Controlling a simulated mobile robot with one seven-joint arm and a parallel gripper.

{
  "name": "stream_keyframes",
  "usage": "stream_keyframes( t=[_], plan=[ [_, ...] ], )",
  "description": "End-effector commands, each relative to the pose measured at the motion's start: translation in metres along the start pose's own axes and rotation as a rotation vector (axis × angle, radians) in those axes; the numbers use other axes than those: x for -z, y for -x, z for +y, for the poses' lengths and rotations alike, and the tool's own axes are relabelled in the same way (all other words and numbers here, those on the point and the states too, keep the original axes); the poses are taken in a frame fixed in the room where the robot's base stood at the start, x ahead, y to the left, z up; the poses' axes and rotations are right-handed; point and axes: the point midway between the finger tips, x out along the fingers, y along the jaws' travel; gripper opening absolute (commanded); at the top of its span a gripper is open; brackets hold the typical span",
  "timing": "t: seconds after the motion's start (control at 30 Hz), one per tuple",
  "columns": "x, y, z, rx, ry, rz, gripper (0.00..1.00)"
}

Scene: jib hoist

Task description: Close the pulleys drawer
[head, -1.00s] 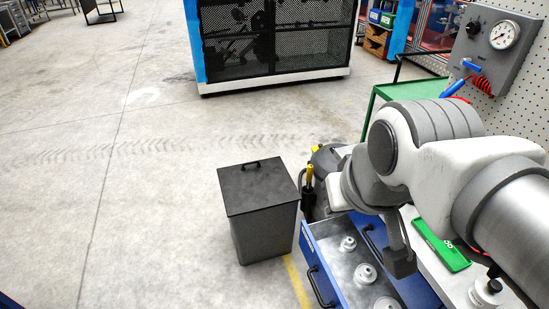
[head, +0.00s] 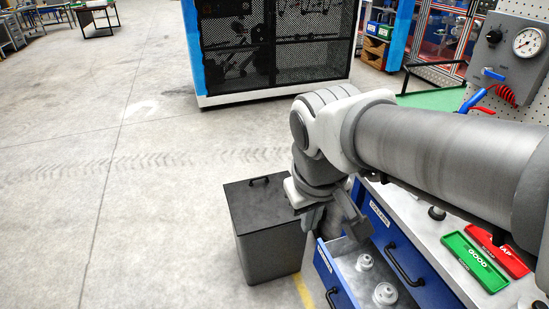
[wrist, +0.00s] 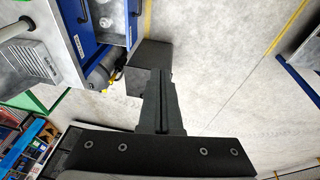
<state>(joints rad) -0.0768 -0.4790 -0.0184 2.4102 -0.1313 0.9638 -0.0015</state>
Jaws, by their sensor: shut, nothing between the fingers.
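The open drawer (head: 345,268) juts out of the blue cabinet, its blue front (head: 325,268) facing left. Pale pulleys (head: 385,293) lie inside it, and a dark handle (head: 331,298) is on its front. The label is too small to read. The open drawer also shows at the upper left of the wrist view (wrist: 130,32). My gripper (head: 328,228) hangs near the far end of the drawer front, beside the bin. Its fingers (wrist: 159,75) are shut and empty in the wrist view. Contact with the drawer cannot be told.
A dark lidded bin (head: 268,240) stands on the floor just left of the drawer. A shut drawer (head: 395,245) with a handle is in the cabinet above. Green (head: 474,262) and red (head: 500,252) trays lie on the worktop. The floor farther left is clear.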

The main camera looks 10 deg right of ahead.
Motion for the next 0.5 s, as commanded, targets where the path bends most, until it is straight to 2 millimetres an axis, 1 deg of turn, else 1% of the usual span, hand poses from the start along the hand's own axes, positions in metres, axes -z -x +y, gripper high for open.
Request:
stream_keyframes(
  t=[0.03, 0.27, 0.5],
  plan=[
    [0.0, -0.021, -0.001, -0.012, 0.03, -0.05, 0.0],
    [0.005, -0.087, 0.001, -0.09, 0.175, -0.256, 0.0],
    [0.009, -0.159, 0.003, -0.186, 0.338, -0.462, 0.0]
  ],
)
